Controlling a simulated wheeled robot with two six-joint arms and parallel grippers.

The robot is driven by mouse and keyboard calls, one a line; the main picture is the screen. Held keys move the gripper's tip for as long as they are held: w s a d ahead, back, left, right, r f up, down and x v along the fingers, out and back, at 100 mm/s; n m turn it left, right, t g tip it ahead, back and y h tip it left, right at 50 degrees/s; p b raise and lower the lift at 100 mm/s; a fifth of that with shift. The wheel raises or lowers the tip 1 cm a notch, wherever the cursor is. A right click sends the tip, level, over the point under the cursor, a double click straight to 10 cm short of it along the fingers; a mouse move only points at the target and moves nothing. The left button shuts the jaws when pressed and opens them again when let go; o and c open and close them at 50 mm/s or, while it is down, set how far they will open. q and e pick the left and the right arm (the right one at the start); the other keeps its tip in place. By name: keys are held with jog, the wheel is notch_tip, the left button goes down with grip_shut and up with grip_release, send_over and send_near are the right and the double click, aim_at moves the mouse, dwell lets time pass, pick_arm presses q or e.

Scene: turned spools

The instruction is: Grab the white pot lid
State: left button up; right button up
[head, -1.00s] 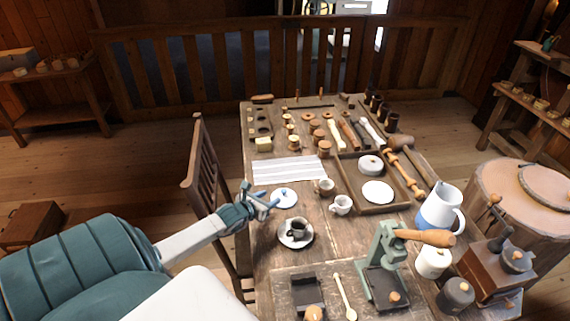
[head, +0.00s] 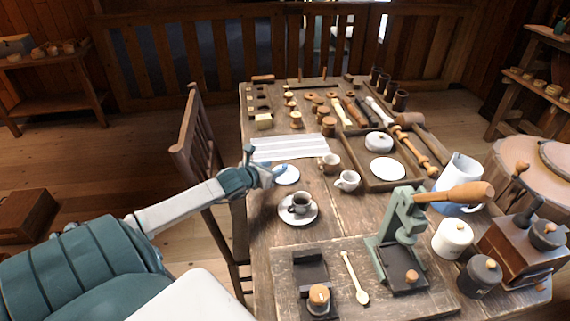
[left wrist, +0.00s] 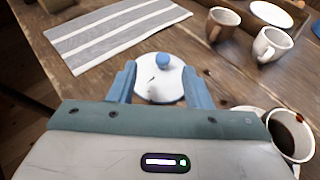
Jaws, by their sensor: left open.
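The white pot lid (head: 288,178) is a round disc lying on the wooden table, just below the striped cloth. My left gripper (head: 268,172) is at its left edge in the head view and hides part of it. In the left wrist view the lid (left wrist: 158,88) shows a blue knob (left wrist: 163,60) on top. The lid appears between the two blue fingers of the left gripper (left wrist: 160,86), which are spread apart with nothing gripped. I cannot tell whether the fingers touch it. My right gripper is out of view.
A saucer with a cup of dark coffee (head: 299,203) stands below the lid. Two cups (head: 347,181) stand to its right, beside a wooden tray (head: 402,184). The striped cloth (head: 290,148) lies flat behind. A chair (head: 190,140) stands at the table's left edge.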

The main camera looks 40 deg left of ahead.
pick_arm(q)
jog(key=b, duration=0.1)
jog(key=f+b, duration=0.1)
jog(key=b, duration=0.1)
jog(key=shift+w+d, duration=0.1)
jog(key=shift+w, duration=0.1)
jog(key=shift+d+r+b, duration=0.1)
jog(key=shift+r+b, duration=0.1)
jog(key=shift+b, duration=0.2)
jog(key=shift+f+x, duration=0.2)
jog(key=shift+x, duration=2.45)
jog(key=shift+s, duration=0.15)
grip_shut()
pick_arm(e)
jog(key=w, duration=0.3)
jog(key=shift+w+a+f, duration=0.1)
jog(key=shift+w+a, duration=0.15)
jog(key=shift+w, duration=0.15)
